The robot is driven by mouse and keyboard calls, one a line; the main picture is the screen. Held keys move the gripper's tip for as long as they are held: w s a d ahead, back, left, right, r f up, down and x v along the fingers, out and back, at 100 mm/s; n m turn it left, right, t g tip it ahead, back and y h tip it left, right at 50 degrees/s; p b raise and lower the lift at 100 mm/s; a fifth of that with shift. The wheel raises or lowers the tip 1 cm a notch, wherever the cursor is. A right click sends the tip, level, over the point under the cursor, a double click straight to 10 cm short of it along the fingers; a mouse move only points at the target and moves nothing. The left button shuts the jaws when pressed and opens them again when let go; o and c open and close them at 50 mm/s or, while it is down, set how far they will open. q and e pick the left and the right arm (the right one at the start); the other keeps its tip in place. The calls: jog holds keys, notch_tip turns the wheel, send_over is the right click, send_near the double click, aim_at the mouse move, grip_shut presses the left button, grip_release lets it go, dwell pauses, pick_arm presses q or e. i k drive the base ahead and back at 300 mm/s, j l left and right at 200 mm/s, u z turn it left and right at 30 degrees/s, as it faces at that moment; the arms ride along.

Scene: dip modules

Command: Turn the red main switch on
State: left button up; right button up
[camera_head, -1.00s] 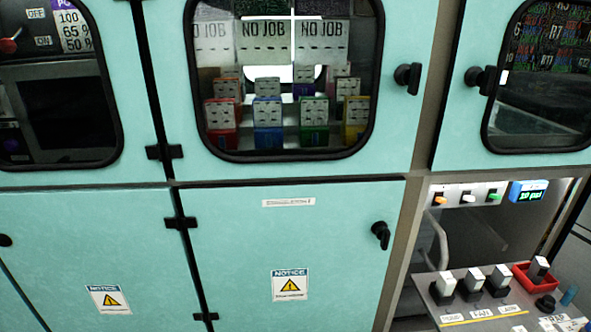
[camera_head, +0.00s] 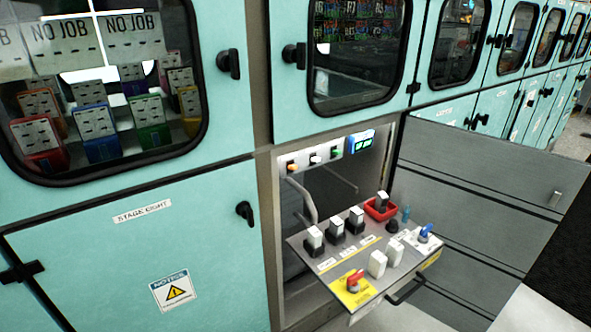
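A red rotary switch (camera_head: 354,280) sits on a yellow plate at the front left corner of the pulled-out control panel (camera_head: 325,275). Its knob stands up from the plate; its label is too small to read, so I cannot tell its setting. A blue rotary switch (camera_head: 425,233) is at the panel's right end. Neither of my grippers is in view.
Several white-topped modules (camera_head: 336,228) stand on the panel, with a red tray (camera_head: 381,210) behind. A large grey open door (camera_head: 470,200) stands to the right. Teal cabinets (camera_head: 130,250) line the left and back. Pale floor shows at lower right.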

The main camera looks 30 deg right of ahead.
aim_at(352, 279)
jog(key=i+l+z, duration=0.1)
jog(key=z, duration=1.15)
